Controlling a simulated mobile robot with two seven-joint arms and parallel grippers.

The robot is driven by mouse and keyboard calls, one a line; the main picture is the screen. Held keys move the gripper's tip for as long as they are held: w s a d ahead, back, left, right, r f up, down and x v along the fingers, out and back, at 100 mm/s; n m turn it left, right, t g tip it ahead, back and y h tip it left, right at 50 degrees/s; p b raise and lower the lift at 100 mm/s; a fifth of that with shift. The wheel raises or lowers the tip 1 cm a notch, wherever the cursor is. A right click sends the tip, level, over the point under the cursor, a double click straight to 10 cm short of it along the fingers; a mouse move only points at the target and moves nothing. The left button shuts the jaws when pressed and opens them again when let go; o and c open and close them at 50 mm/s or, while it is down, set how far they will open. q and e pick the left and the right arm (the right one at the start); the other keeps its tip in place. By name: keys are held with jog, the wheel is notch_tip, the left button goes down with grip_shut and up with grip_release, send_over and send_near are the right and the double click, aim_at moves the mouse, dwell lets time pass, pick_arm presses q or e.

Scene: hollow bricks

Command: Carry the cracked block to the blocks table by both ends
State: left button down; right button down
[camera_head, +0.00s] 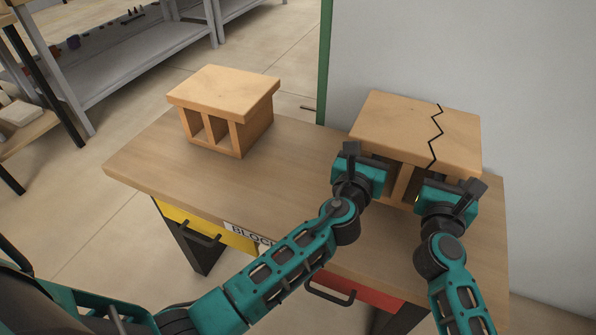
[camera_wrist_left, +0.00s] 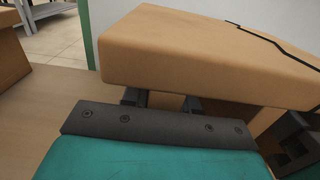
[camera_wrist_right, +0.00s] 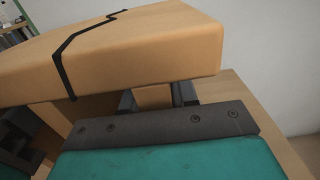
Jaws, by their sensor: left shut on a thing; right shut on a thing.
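The cracked block (camera_head: 400,118) is a tan hollow block with a black zigzag crack across its top. It is level over the right end of the blocks table (camera_head: 290,190), whose front label reads "BLOC" before my arm covers it. My left gripper (camera_head: 374,172) is shut on the left part of the block's near side. My right gripper (camera_head: 440,192) is shut on the right part. In the wrist views, dark fingers reach under the block's top slab (camera_wrist_left: 190,55), and the right ones flank an upright wall (camera_wrist_right: 153,97). Whether the block's underside touches the table is hidden.
A second, uncracked hollow block (camera_head: 225,105) stands toward the table's left end. Bare tabletop lies between the two blocks. A grey wall (camera_head: 450,50) rises behind the cracked block. Grey shelving (camera_head: 140,60) stands at the back left.

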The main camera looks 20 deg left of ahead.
pick_arm(q)
jog(key=shift+w+r, duration=0.1)
jog(key=shift+r, duration=0.1)
pick_arm(e)
jog(key=shift+w+d+r, duration=0.1)
jog(key=shift+r, duration=0.1)
